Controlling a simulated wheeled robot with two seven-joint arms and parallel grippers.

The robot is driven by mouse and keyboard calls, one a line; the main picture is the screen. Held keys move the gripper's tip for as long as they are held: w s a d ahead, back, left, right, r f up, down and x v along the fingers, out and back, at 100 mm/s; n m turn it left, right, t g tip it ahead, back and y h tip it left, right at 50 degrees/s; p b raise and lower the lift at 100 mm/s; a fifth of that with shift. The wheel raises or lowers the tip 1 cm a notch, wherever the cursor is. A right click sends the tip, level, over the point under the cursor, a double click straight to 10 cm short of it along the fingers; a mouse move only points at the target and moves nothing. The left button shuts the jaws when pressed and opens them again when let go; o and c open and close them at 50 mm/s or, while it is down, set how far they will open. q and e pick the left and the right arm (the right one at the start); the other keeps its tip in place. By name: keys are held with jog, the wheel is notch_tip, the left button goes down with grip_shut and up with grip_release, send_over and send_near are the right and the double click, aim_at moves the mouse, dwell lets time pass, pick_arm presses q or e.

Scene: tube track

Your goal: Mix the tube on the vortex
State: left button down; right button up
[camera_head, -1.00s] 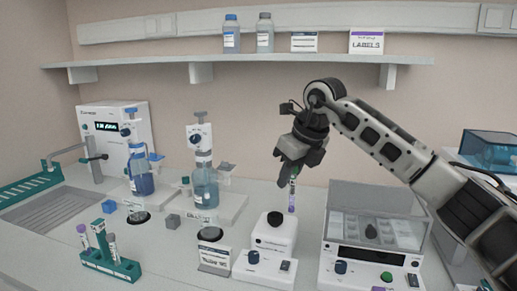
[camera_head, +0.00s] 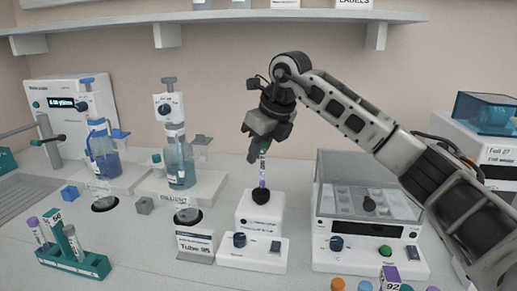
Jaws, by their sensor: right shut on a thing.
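My right gripper (camera_head: 265,146) points down and is shut on a thin tube (camera_head: 262,176) with a green top part and a purple-and-white label. The tube is upright, with its lower end at the black cup of the white vortex mixer (camera_head: 258,210). I cannot tell whether it touches the cup or is just above it. The vortex has a dark blue knob and a dark switch on its front. My left gripper is not in view.
A teal rack (camera_head: 75,262) with several tubes stands at the front left. Two bottle dispensers stand behind, one with a blue bottle (camera_head: 180,165). A clear-lidded device (camera_head: 366,215) is close right of the vortex. Several coloured caps (camera_head: 365,286) show at the bottom edge. A shelf (camera_head: 200,30) runs above.

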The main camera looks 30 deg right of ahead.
jog(key=shift+w+f, duration=0.2)
jog(key=shift+f, duration=0.1)
dwell(0.4)
